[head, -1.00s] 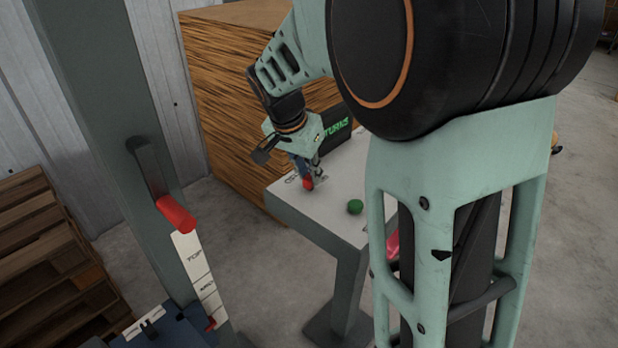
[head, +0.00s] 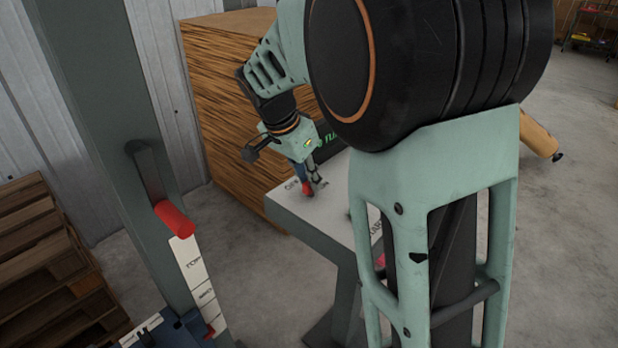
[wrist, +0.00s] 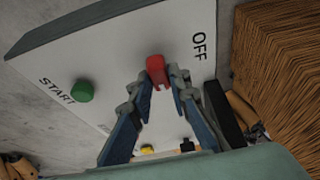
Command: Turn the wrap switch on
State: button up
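The control panel (head: 330,212) is a pale sloped top on a grey pedestal. Its red switch (wrist: 157,72) stands by the printed OFF label in the wrist view, and it also shows in the head view (head: 307,188). My gripper (wrist: 158,80) is open, with one blue-and-grey finger on each side of the red switch. The right fingertip looks very close to it; I cannot tell if it touches. In the head view my gripper (head: 311,177) is low over the panel and partly hides the switch and lettering.
A green START button (wrist: 82,91) and a yellow button (wrist: 147,149) are on the panel. A large wooden block (head: 225,110) stands behind it. A grey post with a red-handled lever (head: 174,219) stands at the left, and pallets (head: 45,260) lie beyond.

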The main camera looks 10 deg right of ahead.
jog(key=o, duration=0.4)
jog(key=shift+c, duration=0.2)
jog(key=v, duration=1.2)
